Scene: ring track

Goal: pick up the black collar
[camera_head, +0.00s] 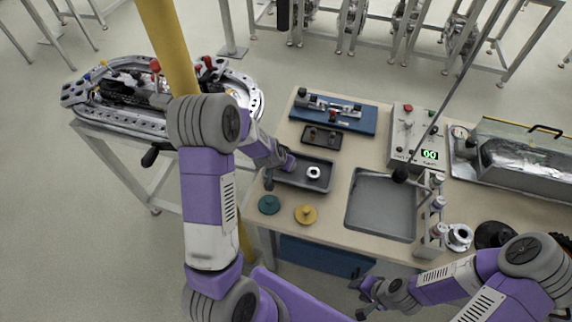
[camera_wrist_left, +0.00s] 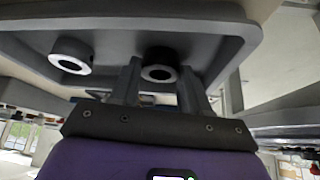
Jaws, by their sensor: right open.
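The black collar (camera_wrist_left: 160,66), a dark ring with a bright end face, lies in the grey tray (camera_wrist_left: 235,42). In the left wrist view it appears between the two fingers of my left gripper (camera_wrist_left: 161,80), which are apart; I cannot tell whether they touch it. A second, greyer collar (camera_wrist_left: 71,56) lies beside it in the tray and shows bright in the head view (camera_head: 314,172). In the head view my left arm reaches over the tray's left end and the black collar is hidden. My right gripper (camera_head: 369,298) is open and empty in front of the table.
A green disc (camera_head: 269,204) and a yellow knobbed disc (camera_head: 306,214) lie in front of the tray. A dark fixture (camera_head: 321,138) and a blue-based fixture (camera_head: 335,115) stand behind it. A larger empty grey tray (camera_head: 382,205) is to the right.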

